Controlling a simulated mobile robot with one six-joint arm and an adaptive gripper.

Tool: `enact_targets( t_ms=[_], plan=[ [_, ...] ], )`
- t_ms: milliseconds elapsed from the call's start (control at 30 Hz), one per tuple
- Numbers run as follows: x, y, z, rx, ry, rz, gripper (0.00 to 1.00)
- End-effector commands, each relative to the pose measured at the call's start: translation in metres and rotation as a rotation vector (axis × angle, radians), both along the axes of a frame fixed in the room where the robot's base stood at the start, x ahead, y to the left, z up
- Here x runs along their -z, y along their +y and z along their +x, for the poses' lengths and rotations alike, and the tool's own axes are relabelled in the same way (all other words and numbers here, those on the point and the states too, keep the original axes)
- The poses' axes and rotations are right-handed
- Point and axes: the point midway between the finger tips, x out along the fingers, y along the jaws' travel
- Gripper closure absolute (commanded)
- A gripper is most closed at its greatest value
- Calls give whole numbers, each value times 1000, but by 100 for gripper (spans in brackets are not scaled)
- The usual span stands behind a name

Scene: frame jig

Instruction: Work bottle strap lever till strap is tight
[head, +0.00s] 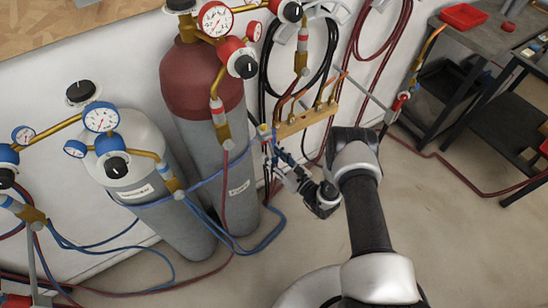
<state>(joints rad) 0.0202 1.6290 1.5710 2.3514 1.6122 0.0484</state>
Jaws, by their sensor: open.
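A blue strap (208,180) runs across the fronts of two gas bottles, a maroon-shouldered one (193,88) and a grey one (148,218). Its right end rises to a small fitting (264,132) beside the maroon-shouldered bottle, close to the wall. The fitting is too small to make out its lever clearly or tell the lever's position. I cannot tell how tight the strap is. My gripper (279,160) is open, just below and right of this fitting, right of the bottle. Its fingertips are small and dark against hoses, so contact cannot be told.
Gauges and regulators (216,20) top the bottles. A brass manifold (305,122) and coiled black hose (268,70) are close above my gripper. Blue hoses (262,243) loop on the floor. A dark workbench (470,45) stands at the right. Floor between is mostly clear.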

Motion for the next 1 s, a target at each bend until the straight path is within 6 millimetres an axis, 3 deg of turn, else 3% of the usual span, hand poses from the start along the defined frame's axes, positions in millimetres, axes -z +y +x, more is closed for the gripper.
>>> enact_targets(
  t_ms=[67, 667, 1000],
  plan=[
    [0, 0, 0, 0, 0, 0, 59],
    [0, -1, 0, 1, 0, 0, 99],
    [0, -1, 0, 1, 1, -1, 100]
  ],
)
